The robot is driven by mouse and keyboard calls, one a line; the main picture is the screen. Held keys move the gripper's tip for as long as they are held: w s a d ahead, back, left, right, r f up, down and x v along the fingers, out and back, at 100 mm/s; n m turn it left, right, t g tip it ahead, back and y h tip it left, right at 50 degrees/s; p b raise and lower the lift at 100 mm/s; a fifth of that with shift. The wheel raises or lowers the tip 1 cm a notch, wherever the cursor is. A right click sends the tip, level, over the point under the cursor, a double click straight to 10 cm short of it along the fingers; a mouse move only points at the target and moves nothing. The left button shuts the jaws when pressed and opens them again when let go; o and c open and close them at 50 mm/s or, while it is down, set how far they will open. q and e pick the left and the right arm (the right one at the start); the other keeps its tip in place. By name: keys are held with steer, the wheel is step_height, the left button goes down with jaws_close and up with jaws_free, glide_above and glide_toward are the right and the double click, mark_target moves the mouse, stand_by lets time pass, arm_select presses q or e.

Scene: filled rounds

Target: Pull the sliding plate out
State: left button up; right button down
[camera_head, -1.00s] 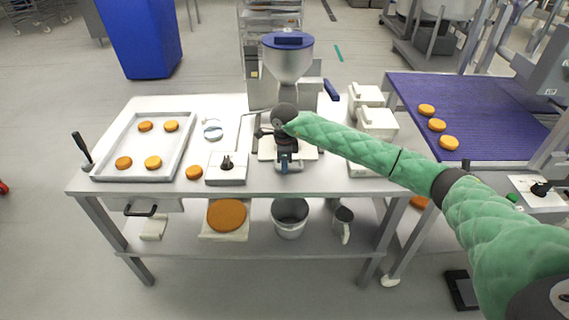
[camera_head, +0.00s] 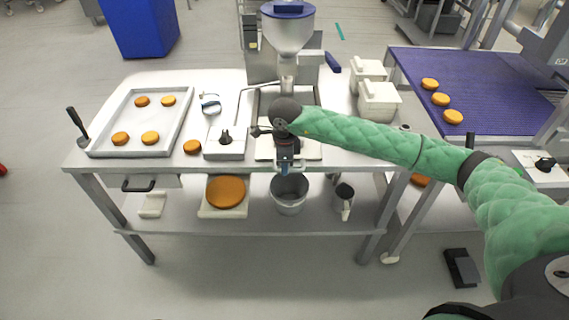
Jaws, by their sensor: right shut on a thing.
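The sliding plate (camera_head: 262,151) is a pale, flat plate on the steel table below the filling machine (camera_head: 287,34). It lies near the table's front edge, and its middle is hidden by my right wrist and gripper. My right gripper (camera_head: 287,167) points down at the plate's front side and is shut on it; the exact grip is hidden. A dark frame (camera_head: 308,96) shows behind the plate, under the machine's nozzle. My left gripper is not in view.
A tray (camera_head: 184,128) with several orange rounds is at left, beside a control box (camera_head: 225,146) and one loose round (camera_head: 192,147). White containers (camera_head: 379,103) stand right of the machine. A bucket (camera_head: 289,196) is on the shelf below. A purple conveyor (camera_head: 490,120) is at right.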

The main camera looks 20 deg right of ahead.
steer(key=shift+s+a+f, duration=0.1)
steer(key=shift+s, duration=0.1)
steer(key=c, duration=1.6)
jaws_free()
steer(key=shift+o, duration=0.7)
steer(key=shift+s, duration=0.1)
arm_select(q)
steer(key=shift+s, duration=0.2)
